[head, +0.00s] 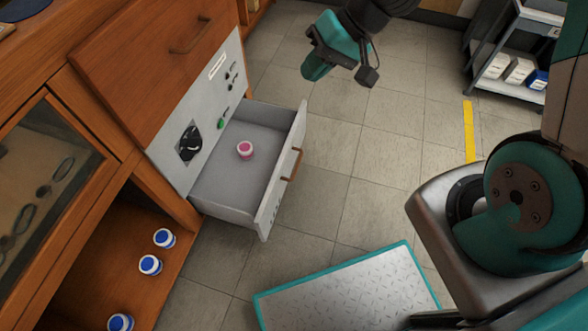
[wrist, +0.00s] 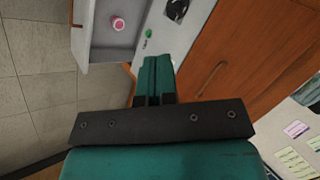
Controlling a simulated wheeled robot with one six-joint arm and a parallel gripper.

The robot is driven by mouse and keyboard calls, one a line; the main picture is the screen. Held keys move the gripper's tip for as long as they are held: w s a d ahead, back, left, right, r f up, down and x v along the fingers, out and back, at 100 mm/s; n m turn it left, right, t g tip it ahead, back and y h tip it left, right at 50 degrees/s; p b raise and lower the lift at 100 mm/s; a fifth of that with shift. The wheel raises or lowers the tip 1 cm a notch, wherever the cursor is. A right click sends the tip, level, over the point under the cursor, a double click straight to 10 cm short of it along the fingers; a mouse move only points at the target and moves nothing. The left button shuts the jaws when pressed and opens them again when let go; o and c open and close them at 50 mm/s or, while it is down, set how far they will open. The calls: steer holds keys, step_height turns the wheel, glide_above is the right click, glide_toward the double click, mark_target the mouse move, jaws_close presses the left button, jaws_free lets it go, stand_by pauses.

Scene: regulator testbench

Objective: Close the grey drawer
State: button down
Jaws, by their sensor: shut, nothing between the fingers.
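The grey drawer (head: 215,180) stands pulled out of the wooden cabinet in the head view, with a brown handle (head: 292,164) on its front. A small pink-and-white jar (head: 245,150) sits inside it. The drawer and jar also show at the top of the wrist view, the jar (wrist: 118,24) near the top edge. My gripper (head: 314,68) is in the air above and beyond the drawer's far front corner, apart from it. In the wrist view its green fingers (wrist: 155,80) are together with nothing between them.
A grey panel with a black dial (head: 189,142) and a green button (head: 221,123) is above the drawer. Several blue-and-white jars (head: 150,265) stand on the open lower shelf. A shelf cart (head: 512,70) stands at the right back.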

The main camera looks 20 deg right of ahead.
steer(key=w+d+f+m+t+b, duration=0.1)
steer(key=d+f+b, duration=0.15)
steer(key=f, duration=0.55)
steer(key=w+d+f+m+b, duration=0.1)
steer(key=w+f+m+b, duration=0.1)
steer(key=f+b, duration=0.35)
steer(key=w+d+f+m+t+b, duration=0.1)
steer(key=d+f+b, duration=0.1)
steer(key=f, duration=0.8)
steer(key=m+t+b, duration=0.2)
steer(key=m+b, duration=0.2)
steer(key=b, duration=0.7)
glide_toward(287, 155)
step_height(287, 155, down, 4)
steer(key=w+a+b, duration=0.1)
steer(key=w+a+f+b, duration=0.1)
steer(key=shift+w+a, duration=0.2)
steer(key=shift+a, duration=0.15)
steer(key=shift+w+a+r, duration=0.15)
steer(key=shift+w+a, duration=0.2)
steer(key=shift+a, duration=0.1)
